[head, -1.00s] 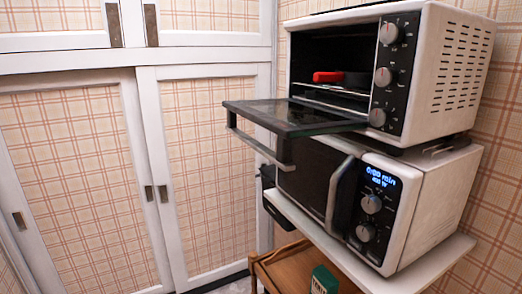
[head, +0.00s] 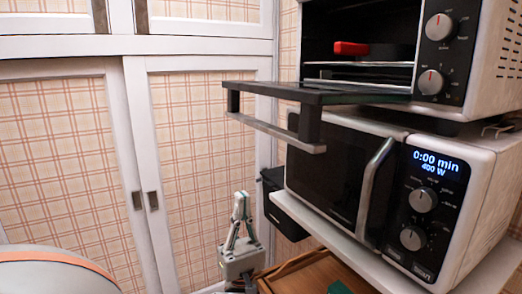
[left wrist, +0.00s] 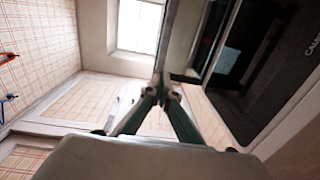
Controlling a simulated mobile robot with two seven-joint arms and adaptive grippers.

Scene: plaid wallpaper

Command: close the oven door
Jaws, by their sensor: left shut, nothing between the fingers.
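The toaster oven (head: 490,65) stands on top of the microwave at the right of the head view. Its glass door (head: 330,94) is folded down open and juts out level to the left, with a bar handle (head: 275,133) at its outer edge. A pan with a red handle (head: 351,48) lies inside the oven. My left gripper (head: 241,196) points up, below and a little left of the door, apart from it. Its fingers are shut and empty; they also show in the left wrist view (left wrist: 161,88). My right gripper is not in view.
The microwave (head: 385,150) with a lit display stands below the oven on a white shelf (head: 335,232). A wooden tray (head: 297,275) is lower down, with a green box (head: 339,288). White cupboards with plaid panels (head: 205,150) stand behind. The space left of the oven door is clear.

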